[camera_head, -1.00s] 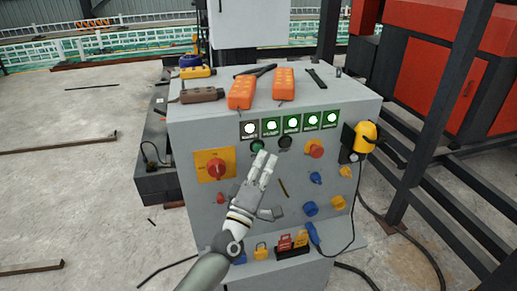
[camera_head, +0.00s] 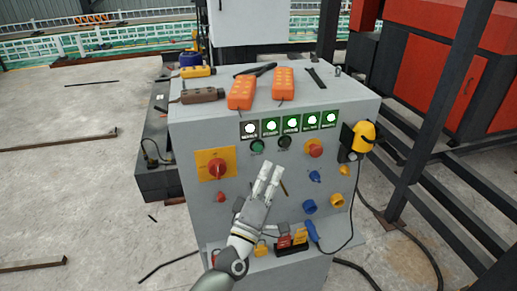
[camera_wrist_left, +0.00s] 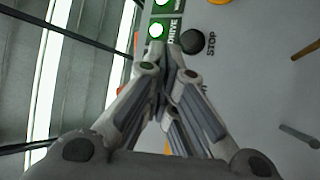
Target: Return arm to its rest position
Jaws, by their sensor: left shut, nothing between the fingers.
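My left gripper (camera_head: 268,178) is shut and empty in front of the panel of a grey control cabinet (camera_head: 200,215), in the middle of the head view. Its fingertips are below the green button (camera_head: 257,146) and the dark button (camera_head: 284,142), apart from both. In the left wrist view the closed fingers (camera_wrist_left: 165,62) point toward the panel, near a dark button (camera_wrist_left: 193,41) marked STOP and lit green lamps (camera_wrist_left: 156,29). My right gripper is in neither view.
A red rotary switch (camera_head: 216,168), a red knob (camera_head: 315,150) and blue sockets (camera_head: 309,206) stick out from the panel. Orange pendants (camera_head: 241,93) lie on top. A yellow lamp (camera_head: 363,136) hangs at the right side, and dark steel posts (camera_head: 440,110) stand beyond. Open floor (camera_head: 80,190) lies left.

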